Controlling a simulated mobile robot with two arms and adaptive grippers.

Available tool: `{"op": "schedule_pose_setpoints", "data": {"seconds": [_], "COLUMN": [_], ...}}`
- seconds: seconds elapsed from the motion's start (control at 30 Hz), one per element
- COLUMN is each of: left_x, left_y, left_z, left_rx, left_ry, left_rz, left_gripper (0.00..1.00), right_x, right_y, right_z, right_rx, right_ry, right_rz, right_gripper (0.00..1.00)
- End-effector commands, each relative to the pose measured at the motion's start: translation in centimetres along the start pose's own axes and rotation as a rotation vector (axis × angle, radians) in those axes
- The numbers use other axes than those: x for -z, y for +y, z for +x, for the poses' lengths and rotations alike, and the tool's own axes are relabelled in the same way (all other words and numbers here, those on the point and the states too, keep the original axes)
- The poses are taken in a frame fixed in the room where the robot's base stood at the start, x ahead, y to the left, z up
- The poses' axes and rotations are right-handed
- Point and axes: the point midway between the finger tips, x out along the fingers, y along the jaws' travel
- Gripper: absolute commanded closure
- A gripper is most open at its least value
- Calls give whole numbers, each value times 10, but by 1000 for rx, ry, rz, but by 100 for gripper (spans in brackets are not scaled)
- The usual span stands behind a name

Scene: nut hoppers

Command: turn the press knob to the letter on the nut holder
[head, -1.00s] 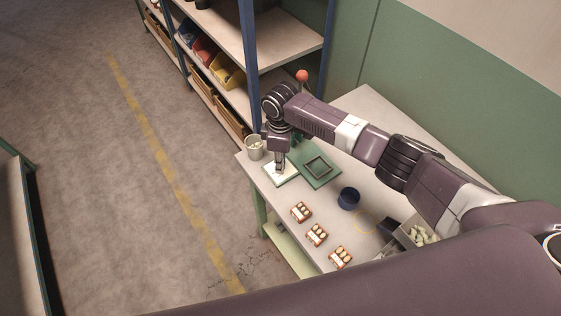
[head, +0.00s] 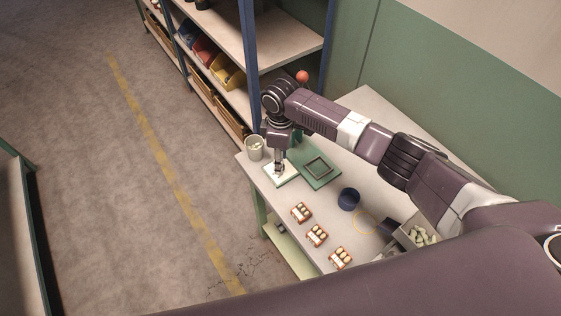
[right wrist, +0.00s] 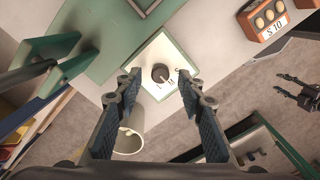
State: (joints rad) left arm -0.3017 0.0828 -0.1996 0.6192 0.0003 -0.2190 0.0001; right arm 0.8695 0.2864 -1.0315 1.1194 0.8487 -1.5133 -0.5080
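The press knob (right wrist: 160,73) is a dark round knob with a pale pointer on a white plate (right wrist: 152,52), which also lies at the table's far left corner in the head view (head: 290,178). Small letters are printed around the knob; an M is legible. My right gripper (right wrist: 158,78) is open, its fingers apart on either side of the knob in the right wrist view; contact cannot be told. In the head view it is above the plate (head: 279,165). A wooden nut holder (right wrist: 266,18) carries the label "S 10". My left gripper (right wrist: 287,85) seems open at the right edge of the wrist view.
A green press base (head: 325,178) adjoins the white plate. A pale cup of nuts (head: 254,148) stands beside it. Several nut holders (head: 317,235) line the near edge. A dark blue bowl (head: 348,199) and a nut bin (head: 407,236) stand behind them. A shelf rack (head: 249,60) is behind.

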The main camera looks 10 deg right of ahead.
Motion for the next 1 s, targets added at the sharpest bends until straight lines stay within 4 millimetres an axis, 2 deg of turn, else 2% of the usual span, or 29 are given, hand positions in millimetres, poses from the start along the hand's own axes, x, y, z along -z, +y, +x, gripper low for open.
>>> {"op": "schedule_pose_setpoints", "data": {"seconds": [0.3, 0.5, 0.67, 1.0], "left_x": [2, 2, 2, 2], "left_y": [2, 2, 2, 2], "left_z": [0, 0, 0, 0], "left_rx": [-2, -2, -2, -2], "left_ry": [2, 2, 2, 2], "left_rz": [0, 0, 0, 0], "left_gripper": [60, 60, 60, 60], "right_x": [1, 1, 0, 0], "right_y": [1, 1, 0, 0], "right_z": [-69, -97, -104, -104], "right_rx": [-4, -3, -1, -2], "right_ry": [3, 3, 1, 1], "right_rz": [0, -1, 1, 1], "right_gripper": [64, 64, 64, 64]}}
